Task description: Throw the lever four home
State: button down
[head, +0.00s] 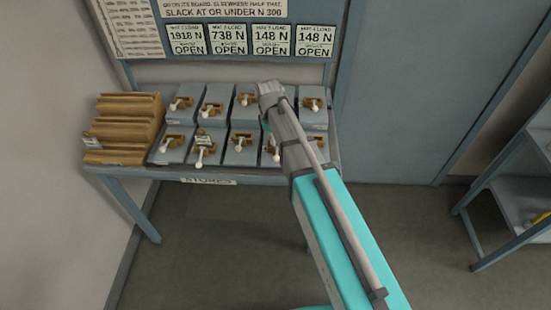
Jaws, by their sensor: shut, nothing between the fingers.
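A sloped grey lever bench holds two rows of small brass levers with pale knobs. In the back row I see levers at the left (181,103), beside it (212,107), near the middle (247,98) and at the right end (312,103). The front row shows several more, including one with a small tag (203,148) and one partly covered by my arm (270,150). No lever numbers are legible, so I cannot tell which is lever four. My gripper (269,89) is shut over the back row, right of the middle lever, and hides what lies beneath; contact is unclear.
A board above has four cards reading 1918 N, 738 N, 148 N and 148 N, each marked OPEN (187,50). A stepped wooden rack (124,121) stands at the bench's left. A shelf unit (515,190) stands at the right. Floor between is clear.

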aim_at(275, 157)
jog(key=shift+s+d+f+b, duration=0.1)
jog(key=shift+f+b, duration=1.05)
jog(key=shift+f, duration=0.15)
jog(key=shift+s+d+f+b, duration=0.1)
jog(key=shift+f+b, duration=1.05)
jog(key=shift+f, duration=0.15)
jog(key=shift+f, duration=0.1)
notch_tip(275, 157, down, 4)
jog(key=b, duration=0.4)
jog(key=shift+r, duration=0.2)
jog(key=shift+w, duration=0.1)
jog(key=shift+w+a+r, duration=0.1)
jog(key=shift+a, duration=0.1)
jog(key=shift+w+a+r+p, duration=0.25)
jog(key=shift+w+a+p, duration=0.15)
jog(key=shift+a, duration=0.15)
jog(key=shift+w+a+r+p, duration=0.25)
jog(key=shift+w+a, duration=0.1)
jog(key=shift+a, duration=0.15)
jog(key=shift+f, duration=0.1)
